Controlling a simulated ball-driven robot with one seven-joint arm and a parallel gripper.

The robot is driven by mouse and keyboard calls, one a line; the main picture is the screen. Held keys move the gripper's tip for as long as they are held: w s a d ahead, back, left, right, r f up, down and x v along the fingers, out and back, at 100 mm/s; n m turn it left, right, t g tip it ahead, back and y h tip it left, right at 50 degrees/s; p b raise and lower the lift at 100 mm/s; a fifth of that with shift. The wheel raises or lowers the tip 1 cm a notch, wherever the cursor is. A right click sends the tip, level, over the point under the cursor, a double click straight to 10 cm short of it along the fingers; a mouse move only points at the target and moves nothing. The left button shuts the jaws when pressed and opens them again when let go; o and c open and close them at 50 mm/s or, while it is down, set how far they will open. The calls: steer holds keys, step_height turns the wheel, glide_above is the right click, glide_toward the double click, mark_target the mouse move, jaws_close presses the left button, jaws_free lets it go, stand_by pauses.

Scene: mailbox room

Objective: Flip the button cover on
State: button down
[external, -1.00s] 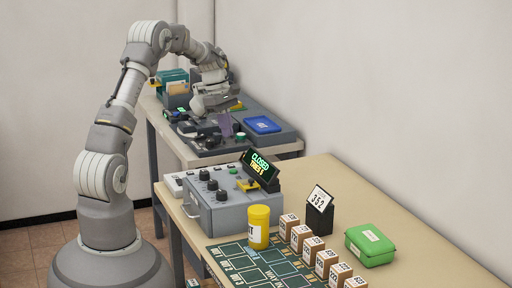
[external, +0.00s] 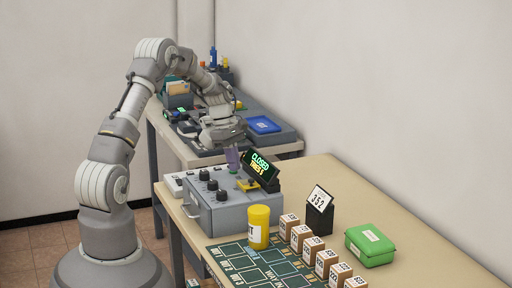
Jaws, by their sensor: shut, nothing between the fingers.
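A grey control box (external: 225,216) stands on the near table, with several black knobs on its top. A small yellow part (external: 247,184), which may be the button cover, sits on the box's top at the right, in front of the display; I cannot tell its exact position. My gripper (external: 233,165) points down over the back of the box top, just left of the display and behind the yellow part. Its purplish fingers are shut with nothing between them. I cannot tell whether the fingertips touch the box. The green spot on the box top is largely hidden by the fingers.
A tilted display (external: 261,168) reading "CLOSED" stands right beside my gripper. A yellow jar (external: 259,228), small boxes (external: 301,237), a black number stand (external: 319,217) and a green case (external: 370,245) are nearer. A blue tray (external: 263,125) lies on the far table.

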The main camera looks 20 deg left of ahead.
mark_target(247, 185)
steer(key=d, duration=0.1)
steer(key=d+f, duration=0.1)
steer(key=s+d+b, duration=0.1)
steer(key=shift+s+d+f, duration=0.1)
steer(key=shift+d+f, duration=0.15)
steer(key=shift+d, duration=0.1)
steer(key=shift+s+d, duration=0.1)
steer(key=shift+d, duration=0.05)
steer(key=s+d+p, duration=0.2)
steer(key=s+d, duration=0.1)
steer(key=shift+s+d+r, duration=0.1)
steer(key=shift+s+d, duration=0.25)
steer(key=shift+a, duration=0.15)
steer(key=shift+w+a, duration=0.15)
steer(key=shift+a, duration=0.1)
steer(key=a+p, duration=0.1)
steer(key=w+a+r+p, duration=0.1)
steer(key=shift+a, duration=0.35)
steer(key=s+p+v, duration=0.1)
steer(key=p+v, duration=0.1)
steer(key=v, duration=0.8)
steer(key=shift+w, duration=0.45)
